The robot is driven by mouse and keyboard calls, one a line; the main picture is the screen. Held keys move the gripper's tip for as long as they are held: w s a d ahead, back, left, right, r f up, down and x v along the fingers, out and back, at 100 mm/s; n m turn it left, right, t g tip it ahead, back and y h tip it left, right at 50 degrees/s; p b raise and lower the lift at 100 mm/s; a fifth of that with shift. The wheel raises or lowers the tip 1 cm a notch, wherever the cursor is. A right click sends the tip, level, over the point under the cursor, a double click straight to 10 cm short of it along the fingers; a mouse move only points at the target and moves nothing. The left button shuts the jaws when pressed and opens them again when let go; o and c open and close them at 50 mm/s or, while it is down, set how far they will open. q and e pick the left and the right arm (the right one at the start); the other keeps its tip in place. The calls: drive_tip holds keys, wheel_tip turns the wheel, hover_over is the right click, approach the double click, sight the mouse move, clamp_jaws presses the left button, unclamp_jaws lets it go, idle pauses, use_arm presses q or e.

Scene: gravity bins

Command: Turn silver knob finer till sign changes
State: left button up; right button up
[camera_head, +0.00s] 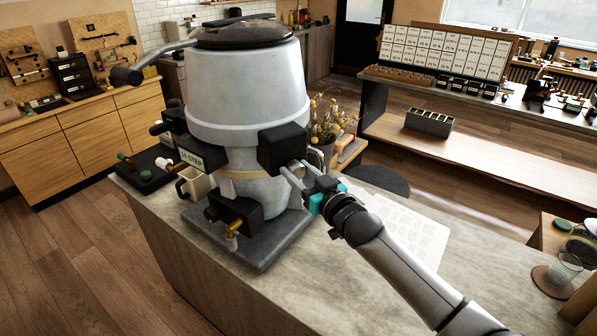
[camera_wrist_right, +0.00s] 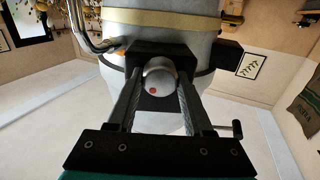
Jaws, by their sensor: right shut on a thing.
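The silver knob (camera_wrist_right: 159,76), round with a red dot low on its face, sits on a black block (camera_wrist_right: 205,55) of the grey machine in the right wrist view. My right gripper (camera_wrist_right: 160,98) has one finger on each side of the knob and is shut on it. In the head view my right gripper (camera_head: 293,171) reaches the machine's black block (camera_head: 283,147) from the right; the knob is mostly hidden there. A small white sign (camera_head: 191,159) on the machine's front left seems to read "14 STEP". My left gripper is not in view.
The large grey machine (camera_head: 247,85) stands on a dark base (camera_head: 255,245) on the stone counter (camera_head: 290,290). A crank handle (camera_head: 125,76) juts left at its top. A mug (camera_head: 192,184) is at its left. Printed sheets (camera_head: 415,225) lie under my right arm. A dried-flower pot (camera_head: 335,148) stands behind.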

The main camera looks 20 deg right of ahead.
clamp_jaws()
drive_tip(key=shift+n+p, duration=0.4)
drive_tip(key=shift+n, duration=0.5)
drive_tip(key=o, duration=1.1)
unclamp_jaws()
drive_tip(key=shift+s, duration=0.15)
drive_tip(key=b+v, duration=0.1)
drive_tip(key=v, duration=1.4)
drive_tip(key=shift+d+r+b, duration=0.1)
drive_tip(key=shift+b, duration=0.25)
